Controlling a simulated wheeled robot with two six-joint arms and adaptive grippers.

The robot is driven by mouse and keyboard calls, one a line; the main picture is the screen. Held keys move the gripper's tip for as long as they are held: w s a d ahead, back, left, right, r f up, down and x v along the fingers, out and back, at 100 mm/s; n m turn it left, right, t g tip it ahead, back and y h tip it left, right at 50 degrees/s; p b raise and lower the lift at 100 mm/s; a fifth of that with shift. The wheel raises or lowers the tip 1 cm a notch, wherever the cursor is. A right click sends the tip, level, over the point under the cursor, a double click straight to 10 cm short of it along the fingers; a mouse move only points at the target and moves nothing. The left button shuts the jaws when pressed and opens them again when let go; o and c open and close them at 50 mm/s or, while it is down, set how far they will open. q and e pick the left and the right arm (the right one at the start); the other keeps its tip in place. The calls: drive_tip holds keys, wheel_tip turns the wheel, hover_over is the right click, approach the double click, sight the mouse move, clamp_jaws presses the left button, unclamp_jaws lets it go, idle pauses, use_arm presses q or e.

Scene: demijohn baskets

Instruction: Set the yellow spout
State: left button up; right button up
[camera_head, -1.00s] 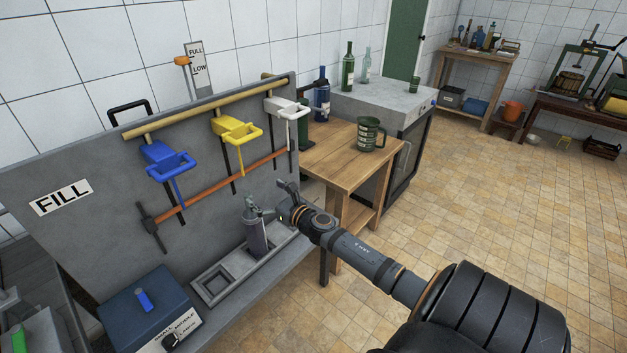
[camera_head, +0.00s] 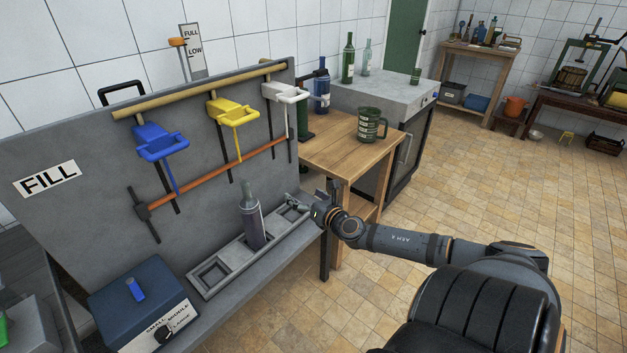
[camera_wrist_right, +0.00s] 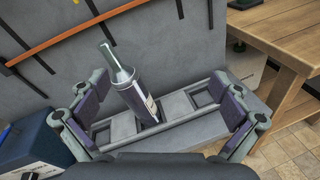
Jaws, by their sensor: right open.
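The yellow spout (camera_head: 233,113) hangs on the grey panel, between a blue spout (camera_head: 160,143) and a white spout (camera_head: 284,92). A bottle (camera_head: 252,222) stands in the grey tray (camera_head: 211,291) below the yellow spout, leaning slightly in the picture. My right gripper (camera_head: 297,204) is to the right of the bottle, at the tray's right end. In the right wrist view the bottle (camera_wrist_right: 128,85) shows between the widely spread fingers, clear of both. The right gripper holds nothing. My left gripper is in neither view.
A blue box (camera_head: 143,303) stands left of the tray. A wooden table (camera_head: 335,150) with a green jug (camera_head: 371,125) is right of the panel. An orange bar (camera_head: 230,167) runs across the panel below the spouts. The tiled floor at right is open.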

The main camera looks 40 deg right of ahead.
drive_tip(key=d+f+m, duration=0.1)
drive_tip(key=s+d+f+m+g+h, duration=0.1)
drive_tip(key=d+f, duration=0.1)
drive_tip(key=shift+s+f+m, duration=0.15)
drive_tip(key=shift+f+m, duration=0.15)
idle(0.3)
drive_tip(key=s+d+f+m+g+h+p, duration=0.15)
drive_tip(key=s+f+m+g, duration=0.25)
drive_tip(key=s+f+m, duration=0.6)
drive_tip(key=s+d+f+m+g+h+p, duration=0.1)
drive_tip(key=s+d+f+m+g+p, duration=0.45)
drive_tip(key=f, duration=0.95)
drive_tip(key=s+a+f+m+g+y, duration=0.2)
drive_tip(key=s+a+f+m, duration=0.4)
drive_tip(key=s+a, duration=0.7)
drive_tip(key=s+a+f+m+g+y, duration=0.2)
drive_tip(key=s+a+f+m, duration=0.4)
drive_tip(key=s+a+f, duration=0.5)
drive_tip(key=s+a+y, duration=0.1)
drive_tip(key=s+a, duration=0.2)
drive_tip(key=a, duration=0.1)
drive_tip(key=shift+s+f+g, duration=0.25)
drive_tip(key=shift+s+g, duration=0.05)
drive_tip(key=shift+g, duration=0.05)
